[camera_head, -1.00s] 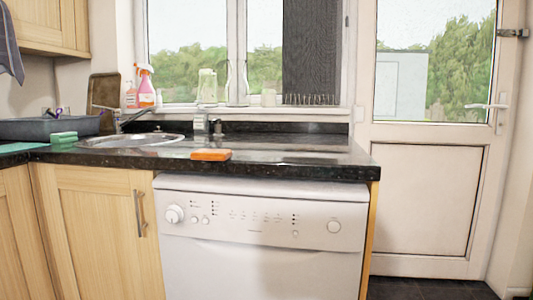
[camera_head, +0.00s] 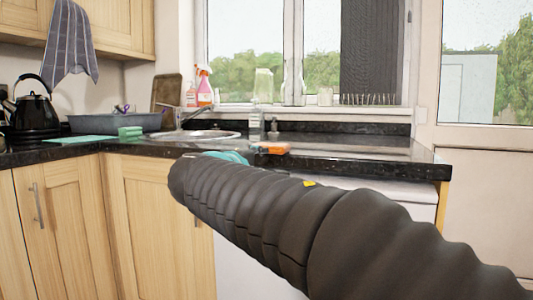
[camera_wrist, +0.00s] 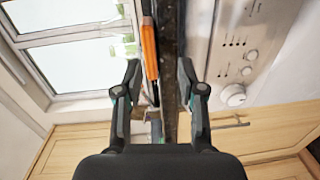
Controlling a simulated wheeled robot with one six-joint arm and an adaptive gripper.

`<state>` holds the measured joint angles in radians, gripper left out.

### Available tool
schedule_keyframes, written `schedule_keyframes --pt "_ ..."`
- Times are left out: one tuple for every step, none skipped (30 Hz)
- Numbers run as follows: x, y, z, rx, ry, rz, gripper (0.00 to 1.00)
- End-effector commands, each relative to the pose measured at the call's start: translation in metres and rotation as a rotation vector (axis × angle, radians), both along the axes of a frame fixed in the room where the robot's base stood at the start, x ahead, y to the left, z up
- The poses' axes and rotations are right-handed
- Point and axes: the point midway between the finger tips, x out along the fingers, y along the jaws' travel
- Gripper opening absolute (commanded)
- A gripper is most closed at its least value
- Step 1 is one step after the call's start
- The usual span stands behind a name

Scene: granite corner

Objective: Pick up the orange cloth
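The orange cloth (camera_head: 271,148) is a folded flat block on the black worktop near its front edge, right of the sink. My arm covers the worktop just in front of it. In the wrist view the cloth (camera_wrist: 149,50) appears as a thin orange strip, seen edge-on, ahead of the fingers and nearer the left one. My gripper (camera_wrist: 158,68) is open, with nothing held between its two fingers. In the head view my arm reaches in from the lower right, and the gripper is mostly hidden behind it.
The black granite worktop (camera_head: 350,160) has clear room right of the cloth. A sink (camera_head: 205,135), a tap and a clear glass stand behind and left. A green sponge (camera_head: 130,131), grey basin (camera_head: 110,122) and black kettle (camera_head: 33,104) are further left. The white dishwasher (camera_wrist: 238,50) is below.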

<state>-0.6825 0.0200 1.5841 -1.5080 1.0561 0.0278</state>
Motion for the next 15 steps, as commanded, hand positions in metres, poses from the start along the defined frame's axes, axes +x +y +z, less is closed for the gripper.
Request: schedule_keyframes --pt "0.003 0.013 0.005 -0.022 -0.023 0.014 0.40" --pt "0.004 0.018 0.008 -0.033 -0.034 0.019 0.40" --pt "0.005 0.022 0.012 -0.043 -0.045 0.024 0.40" --pt "0.006 0.024 0.014 -0.048 -0.052 0.026 0.40" --pt "0.007 0.026 0.015 -0.052 -0.055 0.027 0.40" --pt "0.008 0.026 0.016 -0.054 -0.057 0.028 0.40" --pt "0.010 0.025 0.016 -0.055 -0.058 0.027 0.40" --pt "0.012 0.025 0.017 -0.055 -0.058 0.027 0.40" --pt "0.015 0.023 0.017 -0.055 -0.058 0.026 0.40" --pt "0.018 0.022 0.018 -0.055 -0.057 0.025 0.40" --pt "0.021 0.020 0.018 -0.055 -0.057 0.025 0.40" --pt "0.025 0.018 0.018 -0.056 -0.056 0.025 0.40" --pt "0.029 0.017 0.018 -0.056 -0.056 0.025 0.40" --pt "0.032 0.016 0.018 -0.057 -0.056 0.024 0.40" --pt "0.037 0.014 0.018 -0.055 -0.055 0.024 0.40"
